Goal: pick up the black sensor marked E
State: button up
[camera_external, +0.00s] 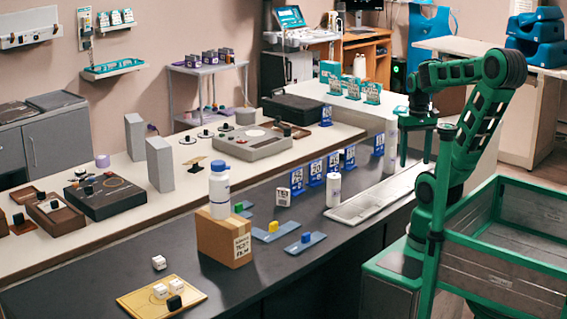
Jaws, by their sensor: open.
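My gripper (416,157) hangs from the green arm at the right, above the far right part of the dark counter. Its fingers point down, apart and empty. A small black block (174,303) sits on the yellow board (140,297) at the front left, beside white blocks. Other small black pieces are on the pale bench, one on a black box (89,190) and one by a brown tray (18,219). I cannot read a letter E on any of them, so I cannot tell which is the sensor marked E. My gripper is far from all of them.
A cardboard box (224,242) with a white bottle (219,190) on top stands mid-counter. Blue trays (304,244) with coloured blocks, a second white bottle (333,190) and blue number signs (315,172) stand to its right. Dark counter around the yellow board is mostly clear.

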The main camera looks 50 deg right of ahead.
jog(key=w+d+r+m+g+h, duration=0.1)
jog(key=w+d+r+m+h, duration=0.15)
jog(key=w+d, duration=0.4)
jog(key=w+d+r+m+h, duration=0.1)
jog(key=w+d+r+m, duration=0.2)
jog(key=w, duration=0.7)
jog(key=w+d+r+m+g+h, duration=0.1)
jog(key=w+d+m, duration=0.1)
jog(key=w+d, duration=0.55)
jog(key=w+f+m+h, duration=0.2)
jog(key=w+m+h, duration=0.2)
jog(key=w, duration=1)
jog(key=w+a+f+m+h, duration=0.15)
jog(key=w+a+h, duration=0.3)
jog(key=w, duration=0.45)
send_near(341, 152)
jog(key=shift+d+r+m+y, duration=0.1)
jog(key=shift+r+m+y, duration=0.1)
jog(key=shift+m+y, duration=0.2)
jog(key=shift+g, duration=0.3)
jog(key=x, duration=0.5)
jog(key=shift+w+x, duration=0.15)
jog(key=shift+x, duration=1.25)
jog(key=shift+w+x, duration=0.15)
jog(key=shift+x, duration=1.25)
jog(key=shift+d+r, duration=0.1)
jog(key=c, duration=1.2)
